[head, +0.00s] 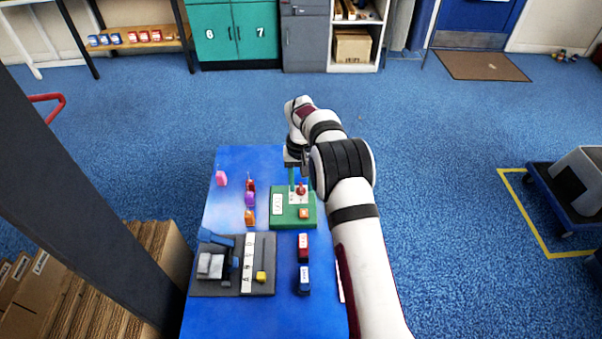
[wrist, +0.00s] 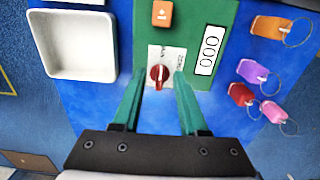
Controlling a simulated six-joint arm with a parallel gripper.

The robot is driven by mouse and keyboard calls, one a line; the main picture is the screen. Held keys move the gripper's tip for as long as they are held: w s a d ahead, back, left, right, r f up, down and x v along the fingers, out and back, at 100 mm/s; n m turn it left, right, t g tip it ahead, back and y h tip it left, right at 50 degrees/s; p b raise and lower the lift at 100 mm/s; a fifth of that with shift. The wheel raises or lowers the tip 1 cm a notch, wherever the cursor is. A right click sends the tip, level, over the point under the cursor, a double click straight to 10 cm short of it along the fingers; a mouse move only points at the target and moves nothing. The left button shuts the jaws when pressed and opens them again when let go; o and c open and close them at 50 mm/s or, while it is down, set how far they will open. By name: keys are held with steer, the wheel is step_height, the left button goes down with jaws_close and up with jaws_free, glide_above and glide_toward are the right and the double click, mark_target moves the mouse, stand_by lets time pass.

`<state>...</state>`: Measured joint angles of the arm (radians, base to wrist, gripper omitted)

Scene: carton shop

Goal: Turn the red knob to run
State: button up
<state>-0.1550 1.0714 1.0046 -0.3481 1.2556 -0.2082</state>
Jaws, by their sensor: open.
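The red knob (wrist: 158,76) sits on a white plate with small lettering, on a green panel (wrist: 229,15). Its ridge runs roughly up and down in the wrist view; I cannot tell for sure which word it points to. My gripper (wrist: 160,80) is open, with its green fingers either side of the knob and gaps visible on both sides. In the head view the knob (head: 301,189) is just beside my gripper (head: 294,178), over the green panel's far part. The panel also carries an orange button (wrist: 162,13) and a counter reading 000 (wrist: 209,50).
Pink (head: 221,178), red (head: 251,186), purple (head: 250,198) and orange (head: 249,217) key tags lie left of the panel. A white tray (wrist: 47,50) shows in the wrist view.

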mark_target(301, 187)
step_height(301, 187, up, 15)
steer(key=shift+r, duration=0.2)
steer(key=s+d+r+m, duration=0.15)
steer(key=s+r, duration=0.25)
steer(key=s, duration=0.4)
steer(key=s+d+r+m, duration=0.1)
steer(key=s+d+r, duration=0.1)
steer(key=s+r, duration=0.45)
steer(key=s+f+m+y, duration=0.1)
steer(key=s+f, duration=0.3)
steer(key=s, duration=0.9)
steer(key=s+d+f+m, duration=0.1)
steer(key=s+f, duration=0.3)
steer(key=s, duration=0.8)
steer(key=shift+s+d+f+m+y, duration=0.2)
steer(key=shift+s+m+y, duration=0.2)
steer(key=shift+m, duration=0.25)
